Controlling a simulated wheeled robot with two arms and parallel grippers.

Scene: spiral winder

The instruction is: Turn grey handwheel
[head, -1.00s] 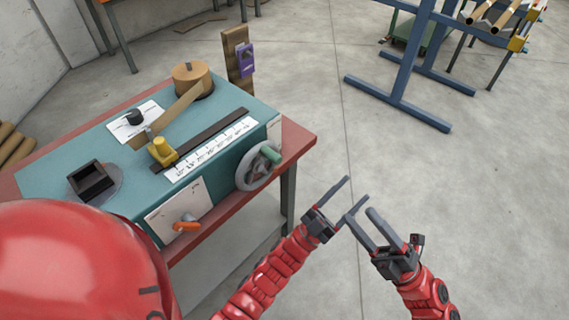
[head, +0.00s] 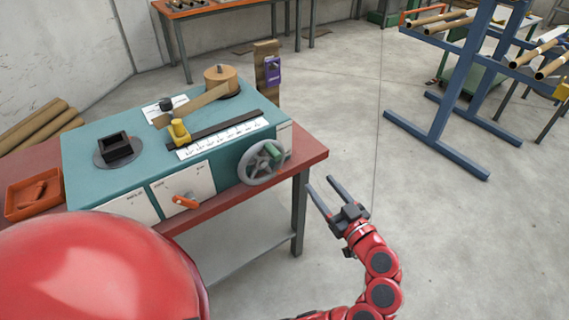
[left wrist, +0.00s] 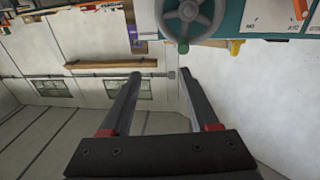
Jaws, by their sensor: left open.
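The grey handwheel (head: 263,162) sits on the right end of the front of a teal machine (head: 215,165). It has spokes and a green handle (head: 271,150) on the upper right of its rim. The handwheel (left wrist: 189,16) also shows at the top of the left wrist view, with its green handle (left wrist: 183,48) low on the rim. My left gripper (head: 321,184) is open and empty, to the right of the handwheel and apart from it. In the left wrist view the open fingers (left wrist: 160,76) point up toward the wheel. My right gripper is out of view.
The machine stands on a red-topped table (head: 318,156). An orange lever (head: 185,202) is left of the wheel on the front panel. An orange tray (head: 33,193) lies at the far left. A blue rack (head: 460,95) stands at the right, with clear floor between.

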